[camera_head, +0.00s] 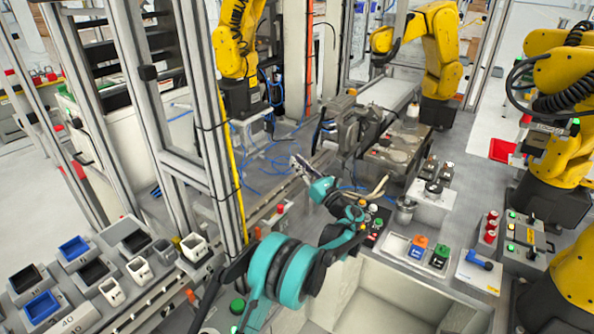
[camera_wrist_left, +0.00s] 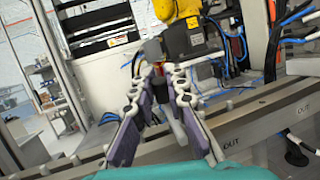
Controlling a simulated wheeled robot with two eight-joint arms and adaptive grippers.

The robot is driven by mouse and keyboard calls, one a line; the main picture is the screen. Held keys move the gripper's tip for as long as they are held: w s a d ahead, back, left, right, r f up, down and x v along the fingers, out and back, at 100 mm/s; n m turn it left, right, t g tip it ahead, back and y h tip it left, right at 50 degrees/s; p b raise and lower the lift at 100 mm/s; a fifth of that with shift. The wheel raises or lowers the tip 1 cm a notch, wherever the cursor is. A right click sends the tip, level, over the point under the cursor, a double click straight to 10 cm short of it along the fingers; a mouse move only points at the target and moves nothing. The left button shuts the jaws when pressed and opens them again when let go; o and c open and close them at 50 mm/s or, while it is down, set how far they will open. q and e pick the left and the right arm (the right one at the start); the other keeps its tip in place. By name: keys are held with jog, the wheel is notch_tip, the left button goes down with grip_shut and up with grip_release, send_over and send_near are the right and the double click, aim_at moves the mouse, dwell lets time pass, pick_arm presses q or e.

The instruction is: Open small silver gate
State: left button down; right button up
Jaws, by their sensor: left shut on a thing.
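My left gripper (camera_head: 299,162) reaches out over the grey metal rails in the middle of the head view. In the left wrist view its two purple-grey fingers (camera_wrist_left: 166,72) converge at the tips, beside a small grey part (camera_wrist_left: 152,48) with a spot of orange below it. The gripper is shut on a small part that the fingertips mostly hide. I cannot tell whether this part belongs to the small silver gate. No gate stands out clearly in either view. My right gripper is not in view.
Silver frame posts (camera_head: 208,120) rise left of my arm. Yellow robot arms stand at the back (camera_head: 238,40) and right (camera_head: 567,90). A grey machine (camera_head: 352,125) is close right of my gripper. Bins (camera_head: 73,247) line the lower left. Blue cables (camera_head: 255,145) lie behind.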

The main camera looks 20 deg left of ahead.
pick_arm(q)
jog(key=shift+d+r+y, duration=0.1)
jog(key=shift+y, duration=0.2)
jog(key=c, duration=1.5)
grip_release()
jog(key=v, duration=1.2)
jog(key=shift+s, duration=0.1)
